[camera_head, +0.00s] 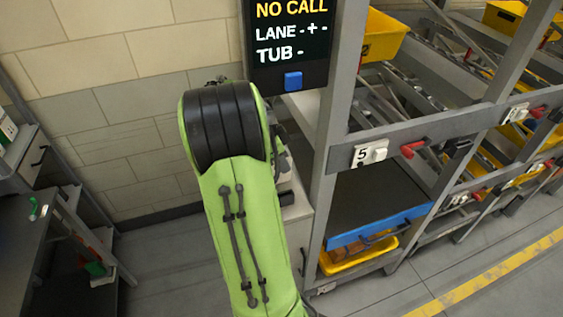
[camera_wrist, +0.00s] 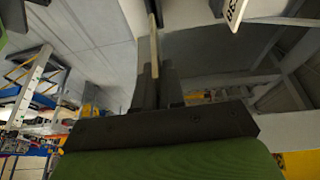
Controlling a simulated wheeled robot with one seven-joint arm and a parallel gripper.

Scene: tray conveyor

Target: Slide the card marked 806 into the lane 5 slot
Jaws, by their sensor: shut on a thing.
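In the wrist view my gripper (camera_wrist: 155,80) is shut on a thin pale card (camera_wrist: 153,50), seen edge-on between the dark fingers. Its number cannot be read from this angle. In the head view the green arm hides my gripper and the card. The lane 5 plate (camera_head: 370,153), white with a black 5, is on the rack's front rail, to the right of my arm. The slot opening itself cannot be made out.
A display (camera_head: 291,45) reading NO CALL hangs above my arm. A red lever (camera_head: 413,148) is beside the lane 5 plate. A blue-edged shelf (camera_head: 378,226) and a yellow tub (camera_head: 358,256) are below. A dark desk (camera_head: 24,250) stands at left. Floor in front of the rack is clear.

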